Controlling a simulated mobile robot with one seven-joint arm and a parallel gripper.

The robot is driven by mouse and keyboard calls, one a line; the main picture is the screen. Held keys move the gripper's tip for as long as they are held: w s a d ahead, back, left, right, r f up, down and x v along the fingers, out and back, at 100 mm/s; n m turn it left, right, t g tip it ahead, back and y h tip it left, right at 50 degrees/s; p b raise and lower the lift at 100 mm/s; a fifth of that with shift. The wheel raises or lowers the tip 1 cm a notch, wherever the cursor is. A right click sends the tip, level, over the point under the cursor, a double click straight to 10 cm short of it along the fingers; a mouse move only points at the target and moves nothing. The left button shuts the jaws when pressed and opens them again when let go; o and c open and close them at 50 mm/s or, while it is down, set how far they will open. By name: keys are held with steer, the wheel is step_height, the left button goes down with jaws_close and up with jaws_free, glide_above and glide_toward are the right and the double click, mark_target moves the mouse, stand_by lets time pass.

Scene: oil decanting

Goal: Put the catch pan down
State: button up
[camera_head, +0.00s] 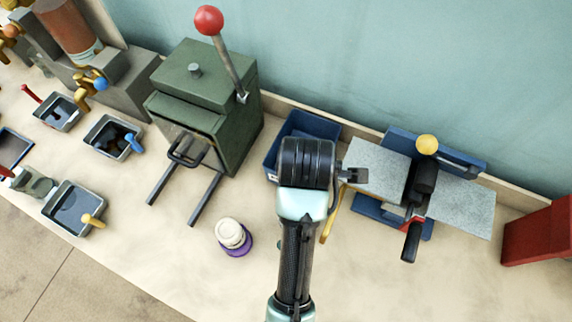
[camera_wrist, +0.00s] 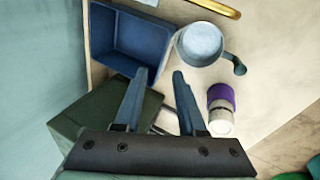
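Several small square grey pans with coloured handles stand at the left in the head view: one with a blue handle (camera_head: 112,136), one with a yellow handle (camera_head: 72,208), one further back (camera_head: 57,112). They hold dark liquid. A round grey pan (camera_wrist: 201,43) with a dark green handle stands on the bench in the wrist view; my arm mostly hides it in the head view. I cannot tell which is the catch pan. My gripper (camera_wrist: 161,72) is open, with nothing between its fingers. It is above the bench, away from the square pans and apart from the round one.
A blue bin (camera_wrist: 130,42) stands behind my wrist. The green press (camera_head: 205,105) with a red-knobbed lever is left of it. A purple and cream jar (camera_head: 233,237) stands in front. A blue-framed grey plate (camera_head: 465,208) is at right.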

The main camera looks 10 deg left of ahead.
steer(key=s+a+f+n+g, duration=0.1)
steer(key=s+f+n+g, duration=0.25)
steer(key=s+f, duration=0.4)
steer(key=shift+m, duration=0.45)
steer(key=shift+w+d+f+p, duration=0.1)
steer(key=shift+f+p, duration=0.15)
steer(key=shift+f, duration=1.65)
steer(key=shift+w+d+f+p, duration=0.15)
steer(key=shift+f+p, duration=0.1)
steer(key=shift+f, duration=1.7)
steer(key=shift+w+a+f+p, duration=0.1)
steer(key=shift+f+p, duration=0.15)
steer(key=shift+f, duration=1.65)
steer(key=shift+d, duration=0.1)
jaws_close()
